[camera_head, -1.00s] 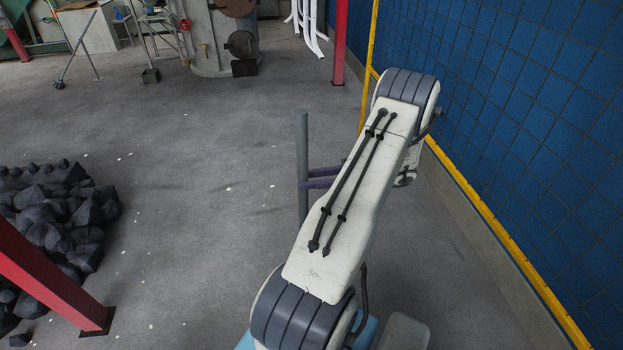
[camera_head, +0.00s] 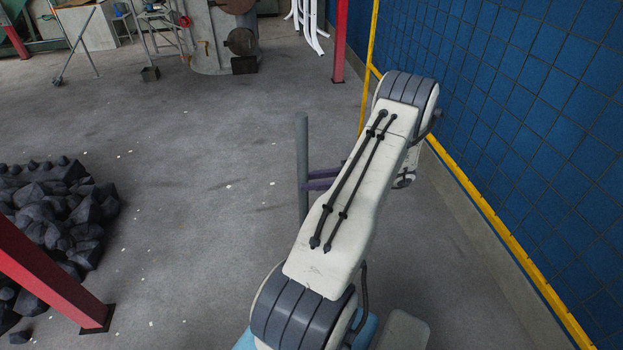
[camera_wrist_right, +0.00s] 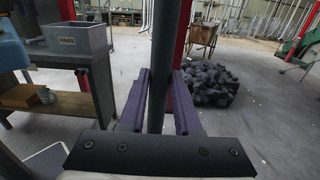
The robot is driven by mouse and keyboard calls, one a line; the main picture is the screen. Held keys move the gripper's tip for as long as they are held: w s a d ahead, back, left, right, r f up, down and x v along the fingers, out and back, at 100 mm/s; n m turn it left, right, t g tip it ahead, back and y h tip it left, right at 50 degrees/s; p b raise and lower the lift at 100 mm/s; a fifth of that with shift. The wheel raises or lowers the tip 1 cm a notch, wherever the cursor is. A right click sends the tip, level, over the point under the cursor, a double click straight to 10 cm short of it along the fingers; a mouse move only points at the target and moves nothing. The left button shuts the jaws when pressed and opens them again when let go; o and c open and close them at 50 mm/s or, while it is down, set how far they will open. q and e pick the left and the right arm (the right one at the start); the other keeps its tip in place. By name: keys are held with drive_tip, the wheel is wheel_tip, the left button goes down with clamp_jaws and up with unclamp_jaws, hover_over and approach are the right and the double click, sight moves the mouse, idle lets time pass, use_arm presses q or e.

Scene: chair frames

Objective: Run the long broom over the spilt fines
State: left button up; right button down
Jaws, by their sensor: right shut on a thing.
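The long broom's grey-green handle (camera_head: 302,160) stands upright to the left of my right arm in the head view. My right gripper (camera_head: 312,179) is shut on it with purple fingers. In the right wrist view the handle (camera_wrist_right: 160,80) runs up between the two purple fingers (camera_wrist_right: 158,100). The broom's head is out of view. Small pale specks (camera_head: 229,186) lie scattered on the grey floor; I cannot tell if they are the fines. My left gripper is not in view.
A dark lump pile (camera_head: 60,210) lies at the left by a red post (camera_head: 50,275). A blue mesh wall with a yellow rail (camera_head: 480,205) is close on the right. A grey bin marked FINES (camera_wrist_right: 75,40) stands on a bench (camera_wrist_right: 90,75). Mid-floor is open.

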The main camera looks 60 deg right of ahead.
sight(307, 195)
drive_tip(key=f, duration=0.1)
drive_tip(key=f+b, duration=0.1)
drive_tip(key=f, duration=0.1)
drive_tip(key=f+b, duration=0.1)
drive_tip(key=shift+w+a+f, duration=0.3)
drive_tip(key=shift+w+f, duration=0.05)
drive_tip(key=shift+w, duration=0.05)
drive_tip(key=p+x, duration=0.3)
drive_tip(key=x, duration=1)
idle(0.6)
drive_tip(key=shift+f, duration=0.1)
drive_tip(key=s+d+r+p, duration=0.2)
drive_tip(key=s+d+r, duration=0.3)
drive_tip(key=s+d, duration=0.4)
drive_tip(key=shift+s, duration=0.8)
drive_tip(key=shift+d, duration=0.15)
